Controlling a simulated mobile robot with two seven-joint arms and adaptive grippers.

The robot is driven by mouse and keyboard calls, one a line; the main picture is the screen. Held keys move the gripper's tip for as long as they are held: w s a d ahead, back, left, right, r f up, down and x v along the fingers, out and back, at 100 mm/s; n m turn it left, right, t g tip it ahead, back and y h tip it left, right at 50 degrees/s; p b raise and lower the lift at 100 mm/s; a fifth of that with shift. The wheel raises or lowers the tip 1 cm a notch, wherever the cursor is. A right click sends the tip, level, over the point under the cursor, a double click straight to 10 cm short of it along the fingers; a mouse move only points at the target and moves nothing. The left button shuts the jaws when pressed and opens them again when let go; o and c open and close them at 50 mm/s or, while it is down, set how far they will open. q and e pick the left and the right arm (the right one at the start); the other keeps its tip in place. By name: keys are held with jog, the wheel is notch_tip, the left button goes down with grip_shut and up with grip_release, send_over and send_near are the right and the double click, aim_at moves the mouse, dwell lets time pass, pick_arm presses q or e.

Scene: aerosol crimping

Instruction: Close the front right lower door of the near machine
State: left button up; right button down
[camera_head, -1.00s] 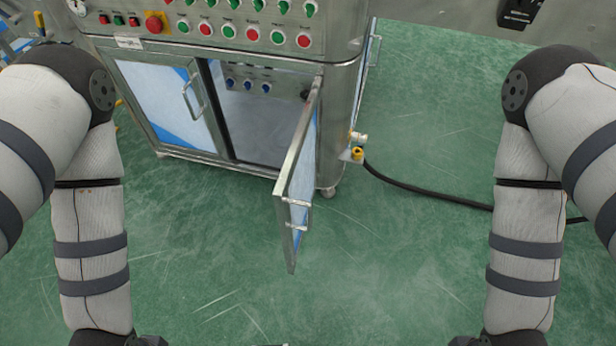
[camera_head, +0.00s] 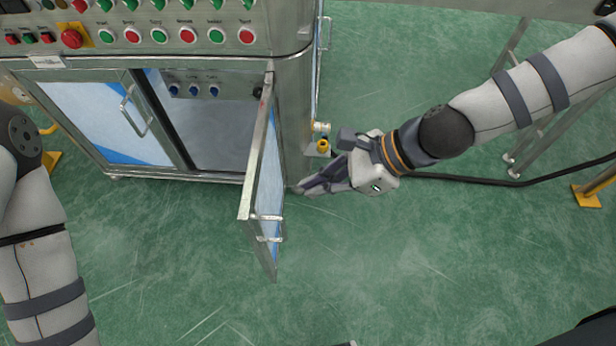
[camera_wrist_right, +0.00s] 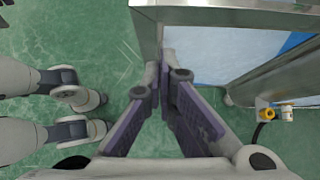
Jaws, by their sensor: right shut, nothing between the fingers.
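The near machine's front right lower door (camera_head: 262,165) stands wide open, its steel frame and clear pane jutting out from the cabinet toward me. Its handle (camera_head: 268,228) is near the free edge.
The left lower door (camera_head: 110,115) is closed. Buttons line the machine's panel (camera_head: 160,37) above. A yellow fitting (camera_head: 323,146) sticks out at the machine's right corner, and a black cable (camera_head: 480,181) runs right. The green floor (camera_head: 400,270) in front is clear.

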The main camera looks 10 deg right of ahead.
aim_at(254, 207)
jog(key=a+f, duration=0.1)
jog(key=a, duration=0.1)
jog(key=w+a+f, duration=0.1)
jog(key=a+f, duration=0.1)
jog(key=a, duration=0.1)
jog(key=w+a+f+b, duration=0.1)
jog(key=a+f, duration=0.1)
jog(key=a, duration=0.1)
jog(key=shift+w+a, duration=0.15)
jog(key=shift+w, duration=0.05)
